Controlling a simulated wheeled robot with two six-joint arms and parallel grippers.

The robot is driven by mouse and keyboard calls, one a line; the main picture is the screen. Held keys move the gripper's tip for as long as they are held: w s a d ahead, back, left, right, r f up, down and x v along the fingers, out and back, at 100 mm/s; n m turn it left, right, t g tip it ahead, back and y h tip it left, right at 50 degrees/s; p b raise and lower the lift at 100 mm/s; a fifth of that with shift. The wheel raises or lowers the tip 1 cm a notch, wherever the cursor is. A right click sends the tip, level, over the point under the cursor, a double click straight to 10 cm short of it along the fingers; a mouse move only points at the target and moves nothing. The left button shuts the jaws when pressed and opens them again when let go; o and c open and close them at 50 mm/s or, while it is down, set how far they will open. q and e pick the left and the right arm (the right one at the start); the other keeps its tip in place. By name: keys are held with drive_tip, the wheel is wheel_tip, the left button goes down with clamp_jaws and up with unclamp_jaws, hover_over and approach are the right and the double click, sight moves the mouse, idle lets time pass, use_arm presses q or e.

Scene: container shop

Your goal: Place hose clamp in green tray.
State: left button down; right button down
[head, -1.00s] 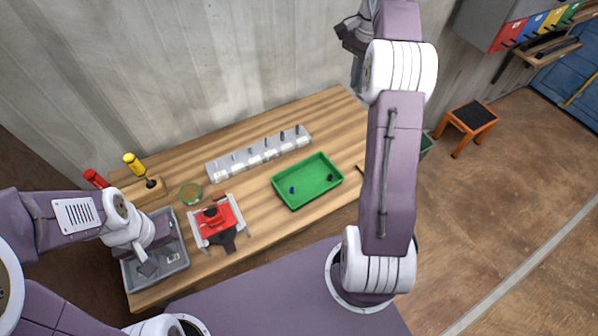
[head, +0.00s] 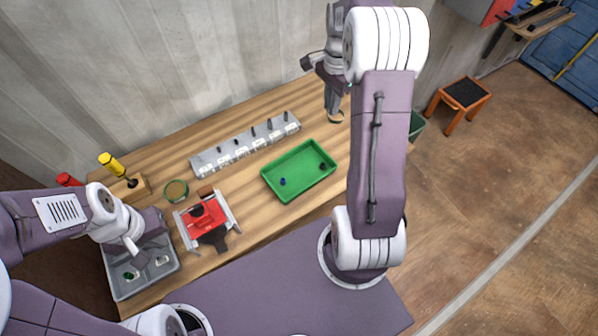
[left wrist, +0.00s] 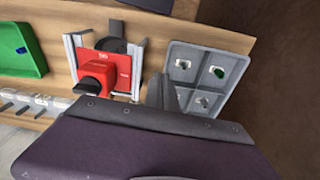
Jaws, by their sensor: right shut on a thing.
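The green tray (head: 300,191) lies on the wooden table, with a small blue piece (head: 283,181) and a small dark piece (head: 322,166) inside it. One corner of the tray shows in the left wrist view (left wrist: 12,62). My right gripper (head: 334,112) is beyond the tray, above the back right of the table. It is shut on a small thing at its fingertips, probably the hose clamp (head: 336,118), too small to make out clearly. My left gripper (head: 138,252) is over the grey compartment tray; its finger gap is not clear.
The grey compartment tray (head: 122,288) holds a green piece and pale pieces. A red device in a fixture (head: 203,216), a round green-rimmed dish (head: 176,190) and a long grey rack (head: 246,146) stand on the table. Yellow- and red-handled tools stand at the left. An orange stool (head: 463,96) is at right.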

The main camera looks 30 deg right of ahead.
drive_tip(key=s+a+f+b, duration=0.1)
drive_tip(key=s+a+f, duration=0.1)
drive_tip(key=s+a, duration=0.45)
drive_tip(key=s+a+f, duration=0.3)
drive_tip(key=s+a, duration=0.1)
drive_tip(key=s, duration=0.5)
drive_tip(key=n, duration=0.1)
hover_over(295, 168)
wheel_tip(295, 168, down, 6)
drive_tip(key=shift+a+f, duration=0.1)
wheel_tip(295, 168, down, 3)
drive_tip(key=shift+s+f+p, duration=0.1)
drive_tip(key=shift+s+p, duration=0.05)
drive_tip(key=shift+p, duration=0.15)
drive_tip(key=shift+w+f, duration=0.2)
drive_tip(key=shift+f, duration=0.2)
